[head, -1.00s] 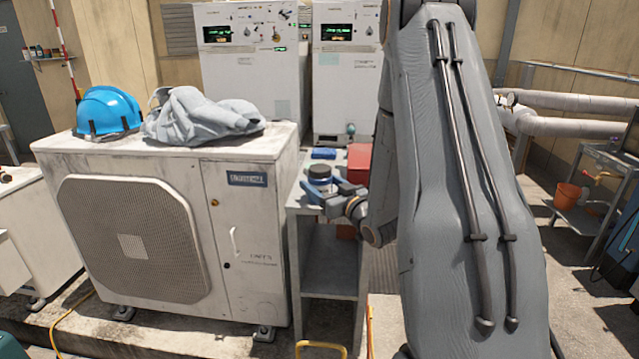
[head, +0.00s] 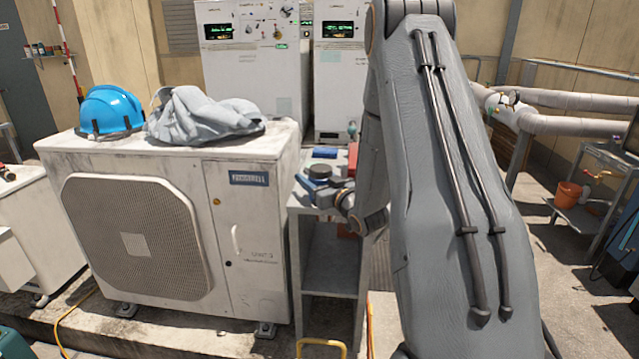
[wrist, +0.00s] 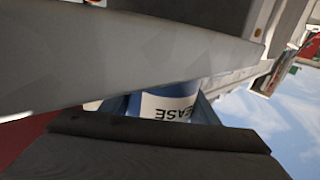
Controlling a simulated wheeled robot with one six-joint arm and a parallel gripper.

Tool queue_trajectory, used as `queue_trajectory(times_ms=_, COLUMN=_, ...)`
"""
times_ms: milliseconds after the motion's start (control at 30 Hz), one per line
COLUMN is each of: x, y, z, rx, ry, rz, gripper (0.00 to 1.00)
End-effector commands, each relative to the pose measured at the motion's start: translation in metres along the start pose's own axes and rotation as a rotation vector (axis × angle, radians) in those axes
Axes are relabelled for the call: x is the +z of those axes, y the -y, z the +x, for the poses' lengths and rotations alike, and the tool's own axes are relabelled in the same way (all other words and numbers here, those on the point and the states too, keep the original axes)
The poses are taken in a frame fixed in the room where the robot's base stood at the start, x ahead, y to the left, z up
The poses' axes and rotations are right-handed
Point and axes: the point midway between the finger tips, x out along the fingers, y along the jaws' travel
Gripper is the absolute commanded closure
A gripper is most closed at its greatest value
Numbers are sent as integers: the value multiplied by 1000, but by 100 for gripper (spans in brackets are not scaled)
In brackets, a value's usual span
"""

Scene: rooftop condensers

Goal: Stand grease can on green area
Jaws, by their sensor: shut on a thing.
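The grease can (head: 320,171) shows its dark round lid in the head view, over the front of the grey cart top. In the wrist view its blue and white side (wrist: 172,104) carries the letters "EASE", upside down in the picture. My gripper (head: 322,186) is shut on the can, with blue-grey fingers on its sides. Much of the can is hidden by the fingers and by a grey band across the wrist view. I cannot tell whether its base touches the cart. I cannot make out a green area on the cart top.
The grey cart (head: 328,258) stands right of the white condenser (head: 135,225). A blue item (head: 325,153) and a red box (head: 353,157) lie behind the can, close by. A blue helmet (head: 110,110) and grey cloth (head: 205,117) rest on the condenser.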

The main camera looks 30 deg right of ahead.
Motion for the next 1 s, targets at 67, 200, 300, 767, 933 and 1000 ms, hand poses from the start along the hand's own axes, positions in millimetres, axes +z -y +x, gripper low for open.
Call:
queue_trajectory(times_ms=67, x=-1, y=0, z=0, rx=0, ry=-2, rz=-1, gripper=82)
queue_trajectory(times_ms=200, x=-4, y=0, z=0, rx=0, ry=-2, rz=-1, gripper=82)
queue_trajectory(times_ms=300, x=-11, y=0, z=0, rx=0, ry=-4, rz=-2, gripper=82)
queue_trajectory(times_ms=767, x=-68, y=0, z=0, rx=0, ry=-4, rz=-3, gripper=82)
queue_trajectory(times_ms=933, x=-87, y=0, z=0, rx=0, ry=-4, rz=-2, gripper=82)
queue_trajectory(times_ms=1000, x=-92, y=0, z=0, rx=0, ry=-4, rz=-2, gripper=82)
